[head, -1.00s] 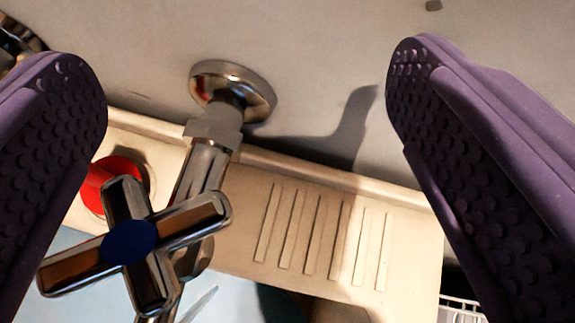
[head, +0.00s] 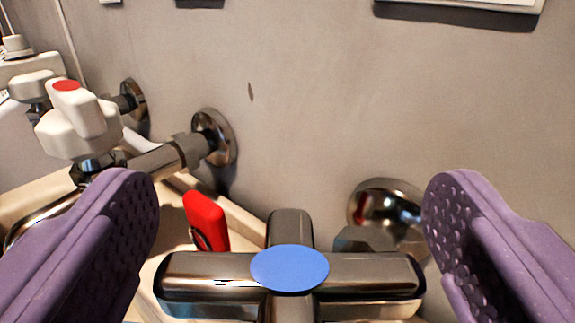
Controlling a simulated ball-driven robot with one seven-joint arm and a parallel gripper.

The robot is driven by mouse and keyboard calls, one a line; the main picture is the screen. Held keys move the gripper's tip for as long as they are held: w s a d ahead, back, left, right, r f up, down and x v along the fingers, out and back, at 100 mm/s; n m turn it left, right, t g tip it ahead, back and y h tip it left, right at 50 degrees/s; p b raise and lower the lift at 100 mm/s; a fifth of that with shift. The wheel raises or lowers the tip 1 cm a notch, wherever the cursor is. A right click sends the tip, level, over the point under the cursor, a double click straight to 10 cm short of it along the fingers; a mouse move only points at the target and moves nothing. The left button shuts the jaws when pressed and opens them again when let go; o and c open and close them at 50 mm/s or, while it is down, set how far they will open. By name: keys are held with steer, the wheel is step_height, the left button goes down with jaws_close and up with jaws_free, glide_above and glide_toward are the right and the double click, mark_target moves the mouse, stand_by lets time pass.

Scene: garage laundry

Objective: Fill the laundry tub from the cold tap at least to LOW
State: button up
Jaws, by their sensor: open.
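The cold tap's cross handle (head: 372,272) is metal with a blue disc (head: 290,268) at its centre. It stands at the lower middle of the head view. A round metal wall flange (head: 385,205) shows behind the handle on the right. The laundry tub's cream rim (head: 245,225) shows in part below the wall. The tub's inside, its LOW mark and any water are hidden.
A white tap handle with a red dot (head: 75,125) is at the left, on a metal pipe from a wall flange (head: 214,137). A red object (head: 206,220) stands just behind the cross handle. The grey wall (head: 320,100) is close behind.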

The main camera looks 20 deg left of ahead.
steer(key=shift+w, duration=0.15)
steer(key=c, duration=1)
steer(key=shift+o, duration=0.2)
steer(key=shift+m+h, duration=0.3)
steer(key=shift+h, duration=0.1)
steer(key=m+h+b, duration=0.1)
steer(key=h+b, duration=0.1)
steer(key=m+t+h+b, duration=0.1)
steer(key=m+h, duration=0.1)
steer(key=h, duration=0.1)
steer(key=shift+a+f+b, duration=0.1)
steer(key=shift+f+b, duration=0.1)
steer(key=shift+b, duration=0.2)
steer(key=m+h+b, duration=0.2)
steer(key=h, duration=0.2)
steer(key=shift+r+m, duration=0.1)
steer(key=shift+m, duration=0.3)
steer(key=shift+r+m+h+b, duration=0.1)
steer(key=shift+m+h+b, duration=0.5)
steer(key=shift+h, duration=0.5)
steer(key=shift+d, duration=0.2)
